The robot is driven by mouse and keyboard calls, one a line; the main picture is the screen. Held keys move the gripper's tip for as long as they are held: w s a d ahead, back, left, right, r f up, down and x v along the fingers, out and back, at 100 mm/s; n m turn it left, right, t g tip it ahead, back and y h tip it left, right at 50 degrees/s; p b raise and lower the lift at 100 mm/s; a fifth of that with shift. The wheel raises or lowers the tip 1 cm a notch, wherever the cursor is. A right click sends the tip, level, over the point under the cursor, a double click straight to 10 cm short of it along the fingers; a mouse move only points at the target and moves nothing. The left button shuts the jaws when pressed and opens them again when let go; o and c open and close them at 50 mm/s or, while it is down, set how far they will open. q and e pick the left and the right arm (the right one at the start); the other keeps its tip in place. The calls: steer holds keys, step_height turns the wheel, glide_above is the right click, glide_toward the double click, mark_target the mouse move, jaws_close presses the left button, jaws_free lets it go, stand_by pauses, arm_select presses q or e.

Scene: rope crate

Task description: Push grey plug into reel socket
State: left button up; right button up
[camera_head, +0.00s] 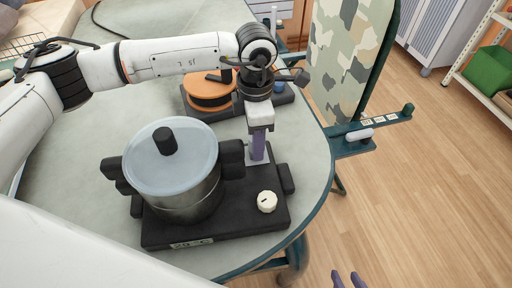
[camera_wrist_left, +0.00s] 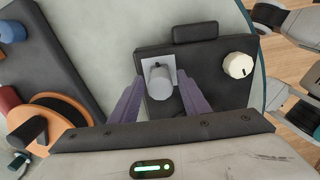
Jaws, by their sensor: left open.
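The orange reel (camera_head: 208,94) lies on a dark base at the back of the table; its edge also shows in the left wrist view (camera_wrist_left: 72,104). My left gripper (camera_head: 259,150) points down over the black hotplate base, right of the pot. In the left wrist view its purple fingers (camera_wrist_left: 158,100) are open, one each side of a short grey cylinder (camera_wrist_left: 160,84) by a pale square plate (camera_wrist_left: 172,64). I cannot tell if this cylinder is the grey plug. The reel socket is not clear. My right gripper (camera_head: 348,280) shows only two separate purple fingertips at the bottom edge.
A lidded pot (camera_head: 172,165) stands on the black hotplate base (camera_head: 225,230) with a white dial (camera_head: 267,201). A blue knob (camera_head: 280,86) is beside the reel. A camouflage board (camera_head: 350,50) and a green bracket with a pale cylinder (camera_head: 359,134) stand at the table's right edge.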

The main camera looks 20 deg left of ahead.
arm_select(q)
jaws_close()
steer(key=shift+r, duration=0.1)
steer(key=shift+r, duration=0.2)
steer(key=shift+r, duration=0.15)
steer(key=shift+r+p, duration=0.5)
steer(key=shift+r, duration=0.1)
steer(key=shift+r, duration=0.1)
steer(key=shift+r+p, duration=1.35)
steer(key=shift+r, duration=1.1)
